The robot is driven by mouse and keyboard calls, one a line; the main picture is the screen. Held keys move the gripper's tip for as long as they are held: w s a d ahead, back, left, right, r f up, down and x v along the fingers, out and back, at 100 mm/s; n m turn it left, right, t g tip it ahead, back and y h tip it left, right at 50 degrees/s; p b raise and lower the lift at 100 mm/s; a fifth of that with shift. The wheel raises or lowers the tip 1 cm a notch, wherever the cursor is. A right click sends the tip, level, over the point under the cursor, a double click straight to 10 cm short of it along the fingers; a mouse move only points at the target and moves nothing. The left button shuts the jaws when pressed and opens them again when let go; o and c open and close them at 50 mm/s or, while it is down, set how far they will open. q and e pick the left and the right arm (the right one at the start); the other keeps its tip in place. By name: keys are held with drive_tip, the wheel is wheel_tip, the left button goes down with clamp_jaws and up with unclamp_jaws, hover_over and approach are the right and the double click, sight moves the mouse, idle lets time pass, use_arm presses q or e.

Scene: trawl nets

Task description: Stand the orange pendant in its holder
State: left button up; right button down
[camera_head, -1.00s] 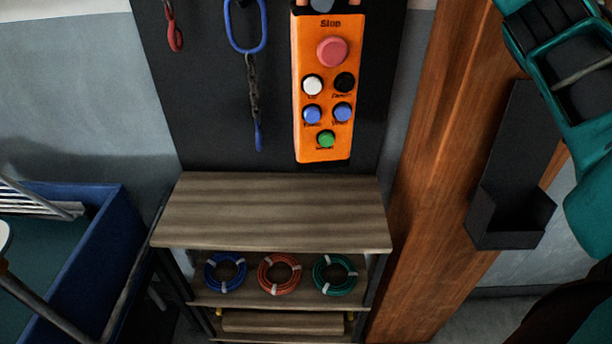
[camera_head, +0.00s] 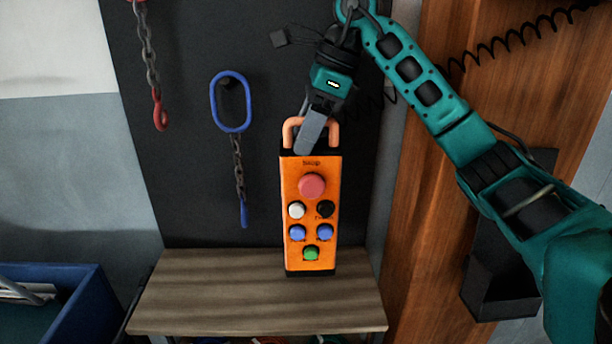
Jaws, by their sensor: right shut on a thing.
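The orange pendant (camera_head: 294,185) hangs upright in front of the dark panel, its button face toward me with a red stop button on top. Its lower end overlaps the back of the wooden shelf top in the picture; I cannot tell whether they touch. My right gripper (camera_head: 305,135) is shut on the pendant's handle (camera_head: 288,132) from above. The holder, a black open-topped pocket with a tall back plate (camera_head: 492,292), is fixed to the wooden post at the right. My arm hides part of its back plate. My left gripper is out of view.
A blue ring with a chain (camera_head: 214,108) and a chain with a red hook (camera_head: 160,112) hang on the panel left of the pendant. The wooden shelf top (camera_head: 215,290) is bare. A blue bin (camera_head: 85,300) stands at lower left. A coiled black cable (camera_head: 520,38) crosses the post.

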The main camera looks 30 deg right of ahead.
sight(320, 144)
drive_tip(key=shift+f, duration=3.8)
drive_tip(key=shift+f+b, duration=0.1)
drive_tip(key=shift+b, duration=0.2)
drive_tip(key=shift+c, duration=1.6)
unclamp_jaws()
drive_tip(key=shift+f, duration=0.1)
drive_tip(key=shift+v, duration=3.9)
